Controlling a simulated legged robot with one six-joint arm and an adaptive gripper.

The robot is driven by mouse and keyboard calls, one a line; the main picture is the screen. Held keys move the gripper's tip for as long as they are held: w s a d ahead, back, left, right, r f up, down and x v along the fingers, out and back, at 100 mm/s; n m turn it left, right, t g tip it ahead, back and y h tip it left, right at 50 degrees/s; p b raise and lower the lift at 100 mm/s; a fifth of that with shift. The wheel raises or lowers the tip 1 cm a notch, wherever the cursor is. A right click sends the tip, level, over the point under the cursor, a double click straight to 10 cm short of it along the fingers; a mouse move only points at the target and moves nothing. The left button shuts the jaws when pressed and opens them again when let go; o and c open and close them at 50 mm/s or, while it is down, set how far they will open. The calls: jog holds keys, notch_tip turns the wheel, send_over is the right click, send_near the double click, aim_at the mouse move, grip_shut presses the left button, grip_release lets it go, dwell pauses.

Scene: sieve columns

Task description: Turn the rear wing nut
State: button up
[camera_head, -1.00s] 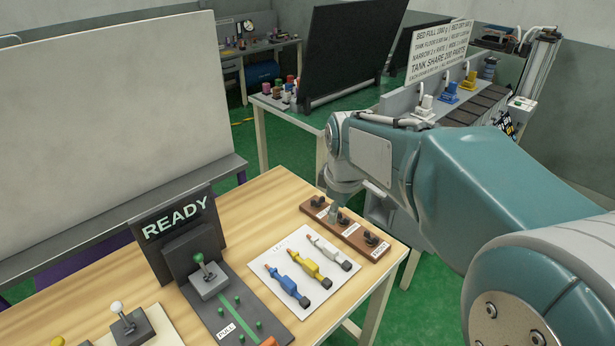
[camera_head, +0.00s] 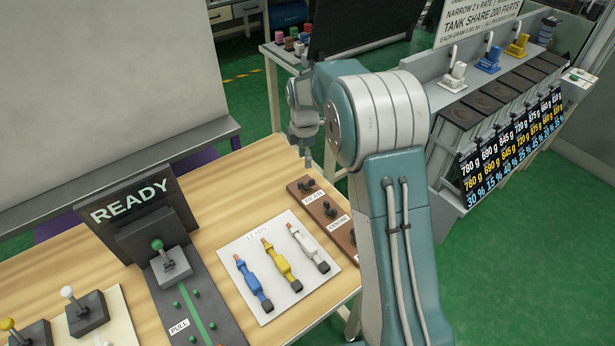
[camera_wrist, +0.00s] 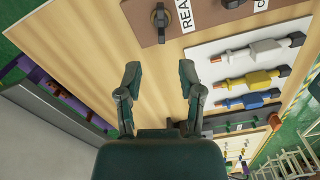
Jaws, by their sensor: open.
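The rear wing nut (camera_head: 306,184) is a dark knob at the far end of a brown board (camera_head: 296,189), beside a label reading REAR. It also shows at the top of the wrist view (camera_wrist: 160,17), standing on the board beside a partly cut-off label. My gripper (camera_wrist: 160,72) is open and empty, its two fingers apart, with bare wood between them in the picture. The nut lies beyond the fingertips, roughly in line with the gap. In the head view my gripper (camera_head: 307,157) points down just behind the rear nut; its height above the table is hard to judge.
A second wing nut (camera_head: 330,209) stands nearer on the same board; my arm hides part of the board's near end. A white panel (camera_head: 236,252) with blue, yellow and white leads lies to the left. The READY sign (camera_head: 135,205) and a lever (camera_head: 168,257) stand further left.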

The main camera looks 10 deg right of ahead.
aim_at(306, 181)
jog(key=f, duration=0.9)
jog(key=shift+d+f, duration=0.15)
jog(key=shift+d, duration=0.25)
jog(key=shift+a+f, duration=0.1)
jog(key=shift+f, duration=0.1)
jog(key=shift+a, duration=0.4)
jog(key=c, duration=0.6)
jog(key=shift+d, duration=0.2)
grip_shut()
